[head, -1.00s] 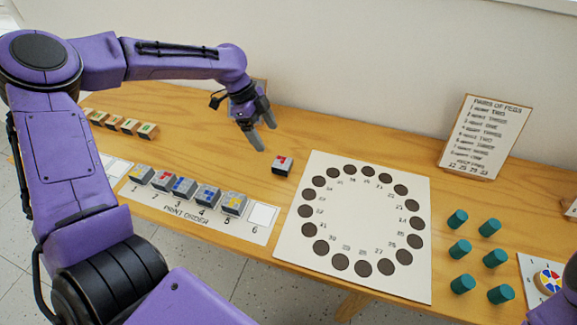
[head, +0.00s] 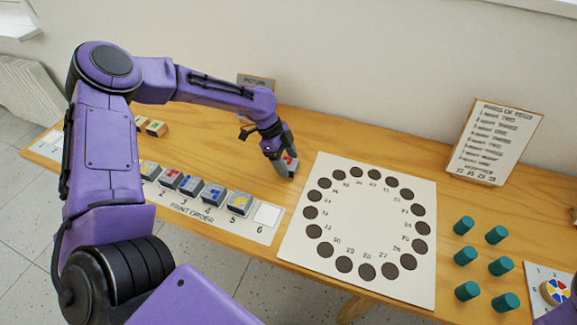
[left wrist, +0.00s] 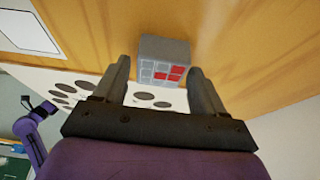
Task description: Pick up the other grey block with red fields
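A loose grey block with red fields (head: 291,162) stands on the table to the left of the round-hole board. It also shows in the left wrist view (left wrist: 165,55), with red squares on its gridded face. My left gripper (head: 280,165) is down at this block. In the left wrist view the fingers (left wrist: 158,70) are apart, with the block between and just beyond the tips; I cannot tell whether they touch it. Another grey block with red marks (head: 170,178) sits in the print order row. A purple arm of mine (left wrist: 30,138) is small at lower left there; its gripper is unclear.
The print order strip (head: 225,222) carries several grey blocks and an empty white field 6 (head: 268,215). The board (head: 360,220) with dark round holes lies close right of the block. Several green pegs (head: 467,255) and a standing sign (head: 493,143) are further right.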

